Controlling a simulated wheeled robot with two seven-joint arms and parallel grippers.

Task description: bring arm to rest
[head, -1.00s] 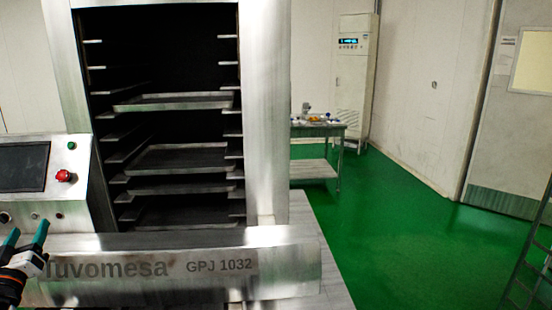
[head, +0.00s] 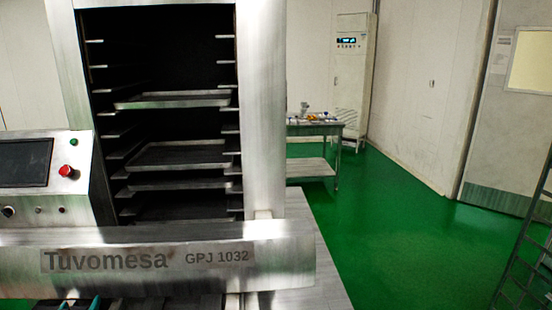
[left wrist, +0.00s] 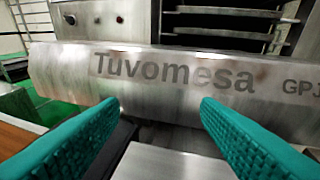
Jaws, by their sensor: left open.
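My left gripper (left wrist: 160,115) shows in the left wrist view as two teal ribbed fingers, spread wide with nothing between them. They point at the metal front beam (left wrist: 180,75) lettered "Tuvomesa", low in front of the encrusting machine. In the head view only the teal fingertips of my left gripper (head: 80,304) show at the bottom edge, below the beam (head: 170,262). The rest of that arm is out of the picture. My right gripper is in neither view.
The machine's rack (head: 165,110) holds several metal trays. A control panel with a screen (head: 26,162) and red button (head: 66,170) stands at left. A small table (head: 315,130) with items stands behind. Green floor (head: 400,220) is open at right, with a ladder (head: 528,250) at the edge.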

